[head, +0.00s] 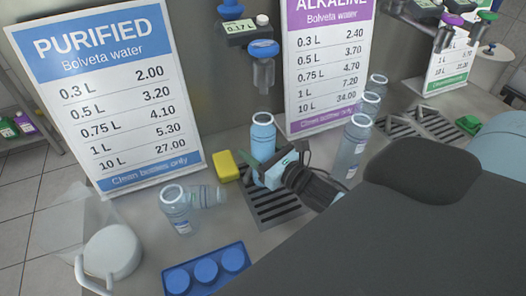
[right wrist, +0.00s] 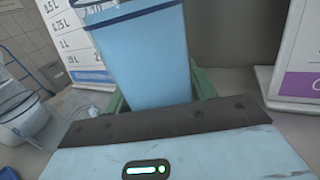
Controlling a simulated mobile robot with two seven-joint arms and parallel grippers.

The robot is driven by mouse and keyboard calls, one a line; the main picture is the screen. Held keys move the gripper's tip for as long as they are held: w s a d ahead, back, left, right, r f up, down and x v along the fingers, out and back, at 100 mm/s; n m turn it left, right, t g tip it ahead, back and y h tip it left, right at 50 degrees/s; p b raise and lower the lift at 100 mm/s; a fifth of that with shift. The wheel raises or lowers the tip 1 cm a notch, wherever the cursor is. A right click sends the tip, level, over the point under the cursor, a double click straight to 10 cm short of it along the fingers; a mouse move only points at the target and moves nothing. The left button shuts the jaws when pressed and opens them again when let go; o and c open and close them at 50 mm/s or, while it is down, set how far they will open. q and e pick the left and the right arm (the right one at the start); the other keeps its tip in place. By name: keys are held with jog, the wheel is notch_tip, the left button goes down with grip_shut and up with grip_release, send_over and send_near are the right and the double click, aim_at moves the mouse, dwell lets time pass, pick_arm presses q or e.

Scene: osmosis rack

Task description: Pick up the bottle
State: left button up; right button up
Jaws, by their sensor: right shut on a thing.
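A light-blue bottle (head: 263,138) is upright under the blue-knobbed tap, over a drain grate. My right gripper (head: 272,172) is around its lower part and shut on it. In the right wrist view the bottle (right wrist: 145,60) rises between the green fingers (right wrist: 158,92). I cannot tell whether its base touches the grate, as the gripper hides it. My left gripper is not in view.
Clear bottles stand at left (head: 176,210) and right (head: 352,143); another lies beside the left one. A yellow sponge (head: 224,166), blue cap tray (head: 207,272) and white jug (head: 112,252) are nearby. The tap (head: 263,60) hangs above the bottle.

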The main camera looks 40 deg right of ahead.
jog(key=shift+r, duration=0.15)
notch_tip(320, 180, up, 4)
jog(key=shift+f, duration=0.1)
send_near(258, 137)
jog(key=s+a+f, duration=0.2)
jog(key=a+f, duration=0.1)
jog(key=a, duration=0.1)
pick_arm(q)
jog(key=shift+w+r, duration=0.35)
pick_arm(e)
jog(key=shift+d, duration=0.15)
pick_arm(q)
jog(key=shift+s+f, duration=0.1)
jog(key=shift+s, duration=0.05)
pick_arm(e)
jog(key=shift+f, duration=0.1)
